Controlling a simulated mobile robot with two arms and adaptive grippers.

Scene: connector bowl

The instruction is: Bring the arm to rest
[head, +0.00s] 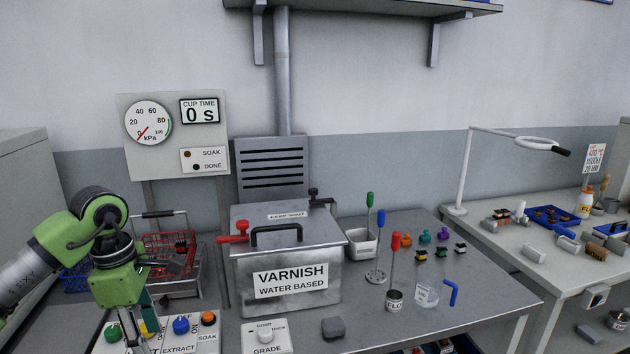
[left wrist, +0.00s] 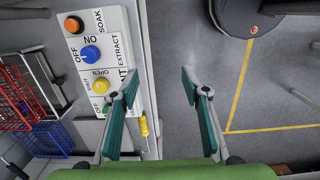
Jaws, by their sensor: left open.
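My left arm comes in from the left in the head view. Its gripper (head: 122,338) hangs pointing down at the front left, over the near edge of the white control panel (head: 207,340). In the left wrist view the two teal fingers of this gripper (left wrist: 159,84) stand wide apart with nothing between them. Grey floor shows beyond them. The control panel (left wrist: 112,18) lies beside the left finger, with an orange button (left wrist: 73,25), a blue knob (left wrist: 90,54) and a yellow knob (left wrist: 101,86). I cannot tell whether the finger touches it. My right gripper is not in view.
A varnish tank (head: 330,270) stands mid-bench, with a red wire basket (head: 165,258) to its left. A grade box (head: 266,337), grey block (head: 333,328) and cups stand right of the panel. A yellow-handled tool (left wrist: 144,125) lies near the left finger.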

